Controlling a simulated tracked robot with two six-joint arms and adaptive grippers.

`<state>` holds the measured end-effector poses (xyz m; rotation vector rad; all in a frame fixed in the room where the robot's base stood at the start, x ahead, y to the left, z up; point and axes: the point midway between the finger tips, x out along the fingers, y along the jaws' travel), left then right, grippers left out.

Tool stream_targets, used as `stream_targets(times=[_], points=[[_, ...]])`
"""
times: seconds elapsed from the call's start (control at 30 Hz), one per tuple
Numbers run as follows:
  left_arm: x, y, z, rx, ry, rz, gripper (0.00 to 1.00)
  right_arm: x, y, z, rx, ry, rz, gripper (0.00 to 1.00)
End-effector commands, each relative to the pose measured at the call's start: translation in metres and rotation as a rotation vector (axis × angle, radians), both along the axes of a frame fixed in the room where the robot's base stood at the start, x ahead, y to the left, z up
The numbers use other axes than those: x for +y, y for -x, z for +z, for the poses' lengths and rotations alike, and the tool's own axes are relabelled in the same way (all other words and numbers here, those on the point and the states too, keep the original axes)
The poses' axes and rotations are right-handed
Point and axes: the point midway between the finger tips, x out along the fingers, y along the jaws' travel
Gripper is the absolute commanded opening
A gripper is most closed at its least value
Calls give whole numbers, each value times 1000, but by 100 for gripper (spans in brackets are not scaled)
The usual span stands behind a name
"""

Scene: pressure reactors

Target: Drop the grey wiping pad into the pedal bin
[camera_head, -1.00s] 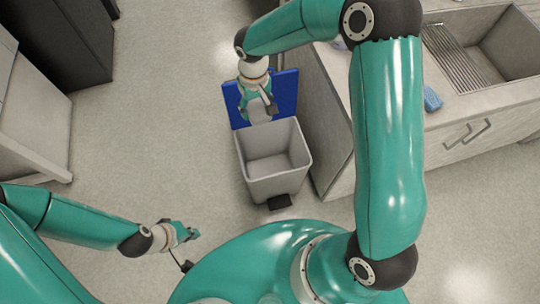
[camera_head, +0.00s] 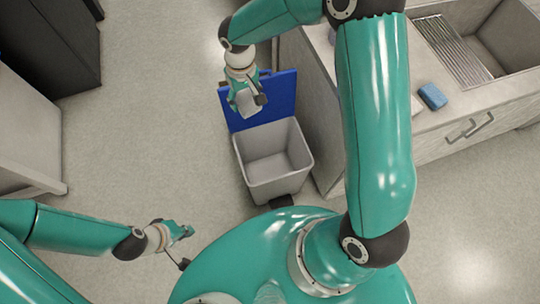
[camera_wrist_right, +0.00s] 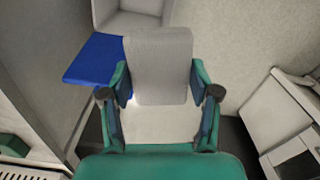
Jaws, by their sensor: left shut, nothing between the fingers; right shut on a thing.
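The grey wiping pad (camera_wrist_right: 160,62) is held between the fingers of my right gripper (camera_wrist_right: 160,98) in the right wrist view. In the head view my right gripper (camera_head: 247,97) is in front of the blue lid, with the pad (camera_head: 248,107) hanging below it. The pedal bin (camera_head: 270,160) is a grey open box with its blue lid (camera_head: 285,92) up. The pad is near the bin's back edge, at the lid side; its exact height above the rim I cannot tell. My left gripper (camera_head: 184,232) is shut and empty, low at the left of my base.
A counter (camera_head: 380,150) with a sink (camera_head: 505,40) and drainer grooves stands right of the bin. A blue sponge (camera_head: 432,96) lies on it. The floor (camera_head: 150,120) left of the bin is clear. Pale cabinets (camera_head: 30,140) stand at the far left.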

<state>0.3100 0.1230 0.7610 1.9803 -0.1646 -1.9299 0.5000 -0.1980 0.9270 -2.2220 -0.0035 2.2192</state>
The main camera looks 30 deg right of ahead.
Motion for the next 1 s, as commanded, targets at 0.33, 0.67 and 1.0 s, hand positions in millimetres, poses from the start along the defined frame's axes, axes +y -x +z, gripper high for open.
stream_targets(times=[0.33, 0.67, 1.0], points=[[0, 0, -94, 0, 0, 0, 0, -22, -4, -92, 2, -1, 0, 33], [0, 0, -206, 0, 0, 0, 0, -55, -9, -200, 1, -1, 6, 33], [0, 0, -320, 0, 0, 0, 0, -89, -11, -310, 1, -1, 13, 33]])
